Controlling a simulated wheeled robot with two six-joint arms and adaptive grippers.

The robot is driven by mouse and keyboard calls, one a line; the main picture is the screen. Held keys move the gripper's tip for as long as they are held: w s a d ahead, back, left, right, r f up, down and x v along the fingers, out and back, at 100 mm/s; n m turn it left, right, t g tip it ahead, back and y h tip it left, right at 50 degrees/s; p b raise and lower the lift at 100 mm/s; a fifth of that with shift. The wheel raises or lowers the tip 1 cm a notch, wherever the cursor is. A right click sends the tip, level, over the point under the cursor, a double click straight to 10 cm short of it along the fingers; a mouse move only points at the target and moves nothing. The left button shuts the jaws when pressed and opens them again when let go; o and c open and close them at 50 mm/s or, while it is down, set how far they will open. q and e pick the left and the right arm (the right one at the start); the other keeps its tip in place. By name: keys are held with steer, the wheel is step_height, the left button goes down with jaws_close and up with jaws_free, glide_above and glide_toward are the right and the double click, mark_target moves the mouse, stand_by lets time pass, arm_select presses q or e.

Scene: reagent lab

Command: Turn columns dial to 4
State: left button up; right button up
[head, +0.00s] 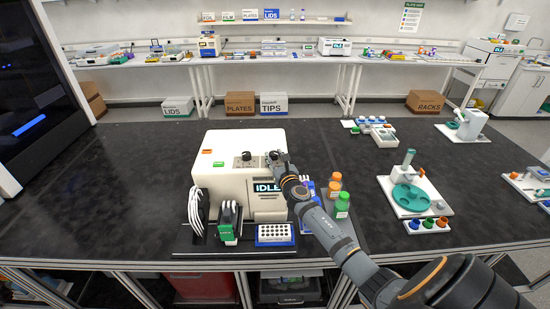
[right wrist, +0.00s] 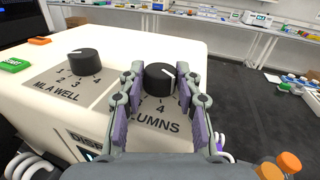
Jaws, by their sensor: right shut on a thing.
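My right gripper (right wrist: 161,92) is shut on the dial, with one purple-padded finger on each side. In the head view my right gripper (head: 277,160) covers most of this dial. A printed 4 shows below the dial, between the fingers; other numbers are hidden or unclear. A second black dial (right wrist: 84,64), labelled ML A WELL, is to the left, apart from the gripper. My left gripper is not in view.
A green start button (right wrist: 12,65) and an orange button (right wrist: 39,41) are on the dispenser's top. Its display (head: 266,188) reads IDLE. Orange-capped and green-capped bottles (head: 342,206) stand close to my right arm. A teal-disc device (head: 411,197) is further right.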

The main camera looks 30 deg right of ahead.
steer(key=shift+a+m+h, duration=0.1)
steer(key=shift+m+h, duration=0.2)
steer(key=shift+h, duration=0.1)
steer(key=shift+a+m+g+h, duration=0.1)
steer(key=shift+m+g+h, duration=0.4)
steer(key=shift+h, duration=0.4)
steer(key=shift+w+a+f+m+g+h+b, duration=0.15)
steer(key=shift+m+g+h+b, duration=0.35)
steer(key=shift+m+h, duration=0.4)
steer(key=m+g+h+b, duration=0.3)
steer(key=h, duration=0.1)
steer(key=shift+w+a, duration=0.1)
steer(key=shift+m+g+h+b, duration=0.6)
steer(key=shift+g+h, duration=0.1)
steer(key=o, duration=1.2)
steer(key=shift+r, duration=0.2)
steer(key=shift+c, duration=0.2)
